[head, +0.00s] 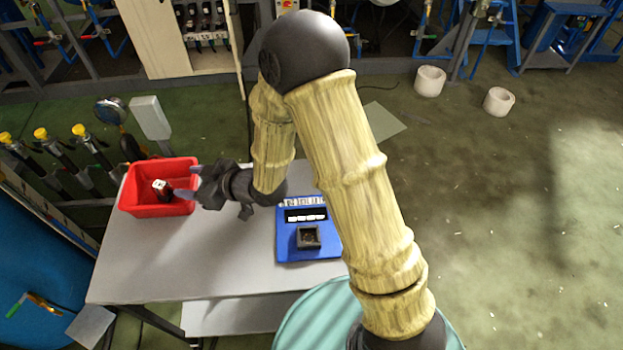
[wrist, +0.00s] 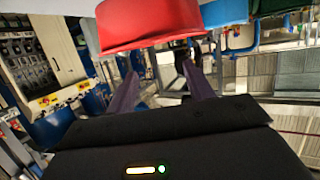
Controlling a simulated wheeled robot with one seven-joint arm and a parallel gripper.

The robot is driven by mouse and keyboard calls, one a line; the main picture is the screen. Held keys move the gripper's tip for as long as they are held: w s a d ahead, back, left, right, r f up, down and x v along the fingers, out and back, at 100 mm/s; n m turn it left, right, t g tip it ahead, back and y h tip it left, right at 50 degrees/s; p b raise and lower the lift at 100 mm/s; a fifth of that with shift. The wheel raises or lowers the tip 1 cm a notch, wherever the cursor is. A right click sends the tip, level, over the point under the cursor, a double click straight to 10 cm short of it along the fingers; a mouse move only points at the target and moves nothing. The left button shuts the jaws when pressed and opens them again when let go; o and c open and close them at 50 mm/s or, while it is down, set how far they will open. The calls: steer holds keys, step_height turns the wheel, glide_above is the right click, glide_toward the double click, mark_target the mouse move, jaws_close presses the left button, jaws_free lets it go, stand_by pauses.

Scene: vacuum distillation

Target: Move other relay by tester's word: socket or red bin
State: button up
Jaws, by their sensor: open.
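The red bin (head: 127,195) stands on the left part of the grey table; its red wall also fills the top of the wrist view (wrist: 150,28). A small dark relay (head: 162,190) with a pale top is inside the bin. My gripper (head: 188,182) is open and empty at the bin's right side, its fingers pointing left toward the bin. Its two purple fingers also show in the wrist view (wrist: 160,85), with nothing between them. The blue tester (head: 290,253) lies to the right, with a black square socket (head: 308,237) that looks empty. Its display (head: 305,215) is too small to read.
The grey table (head: 150,265) has free room in front of the bin and left of the tester. An open cabinet (head: 205,20) with rows of dark devices stands at the back. Yellow-topped valves (head: 85,140) stand left of the table. Two white cylinders (head: 430,81) are on the floor.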

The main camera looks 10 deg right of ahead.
steer(key=w+d+r+m+h, duration=0.15)
steer(key=d+m+h, duration=0.6)
steer(key=d, duration=1.25)
steer(key=s+d+r+m+g+h, duration=0.2)
steer(key=s+d+m+g+h, duration=0.2)
steer(key=s+d, duration=0.8)
steer(key=shift+s+d+m+h, duration=0.45)
steer(key=shift+d+h, duration=0.1)
steer(key=shift+h, duration=0.1)
steer(key=shift+r, duration=0.15)
steer(key=w+p+v, duration=0.3)
steer(key=p+v, duration=0.9)
steer(key=p, duration=0.1)
steer(key=shift+r, duration=0.6)
